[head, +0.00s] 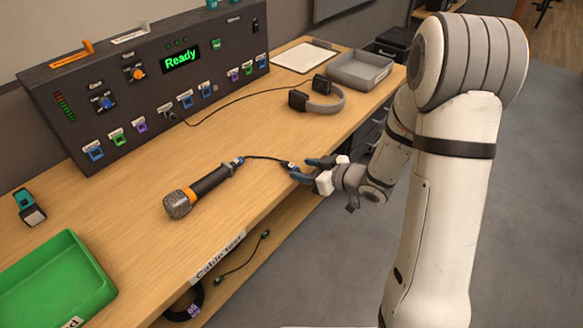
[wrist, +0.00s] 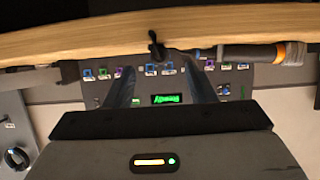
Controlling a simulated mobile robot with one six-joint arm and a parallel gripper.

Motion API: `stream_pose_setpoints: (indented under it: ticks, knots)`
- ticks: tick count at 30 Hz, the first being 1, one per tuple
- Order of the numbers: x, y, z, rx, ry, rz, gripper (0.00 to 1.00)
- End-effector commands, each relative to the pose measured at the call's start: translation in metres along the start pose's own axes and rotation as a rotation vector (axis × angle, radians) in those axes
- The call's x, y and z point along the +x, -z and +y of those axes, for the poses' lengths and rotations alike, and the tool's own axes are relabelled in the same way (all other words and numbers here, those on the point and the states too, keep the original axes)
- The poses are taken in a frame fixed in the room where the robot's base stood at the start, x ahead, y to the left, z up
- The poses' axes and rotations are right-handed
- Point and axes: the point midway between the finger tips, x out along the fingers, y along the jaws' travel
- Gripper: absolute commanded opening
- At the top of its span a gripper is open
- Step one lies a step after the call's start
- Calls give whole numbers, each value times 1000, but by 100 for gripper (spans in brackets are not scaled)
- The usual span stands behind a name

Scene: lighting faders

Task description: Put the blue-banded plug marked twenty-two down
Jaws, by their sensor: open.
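A dark plug with a small blue band (head: 288,165) lies at the front edge of the wooden desk, on the end of a short black cable. Its marking is too small to read. My gripper (head: 308,169) is open beside it at the desk edge; I cannot tell whether a finger touches it. In the wrist view, a dark plug-like end (wrist: 155,46) shows at the desk edge, beyond and between the spread fingers of my gripper (wrist: 161,66). The cable leads left to a second blue-banded connector (head: 237,161) at the tail of a microphone (head: 200,189).
A dark console (head: 150,85) with coloured sockets and a green "Ready" display stands at the back. Headphones (head: 318,97), a grey tray (head: 359,69) and a green tray (head: 55,285) rest on the desk. Bare desktop lies between microphone and console. A cable shelf sits below.

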Motion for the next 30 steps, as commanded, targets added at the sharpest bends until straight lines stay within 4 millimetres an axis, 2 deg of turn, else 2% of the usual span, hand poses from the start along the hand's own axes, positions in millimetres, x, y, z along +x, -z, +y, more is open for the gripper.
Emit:
stream_pose_setpoints:
  ticks: [3, 6, 10, 16, 30]
  knots:
    - [21, -2, -2, -1, 2, -2, 50]
    - [33, -1, -1, -2, 0, 0, 50]
    - [39, -1, -1, -1, -1, 0, 50]
    - [39, -1, 0, -1, -3, 0, 49]
    - [38, -1, 0, 0, -4, -1, 11]
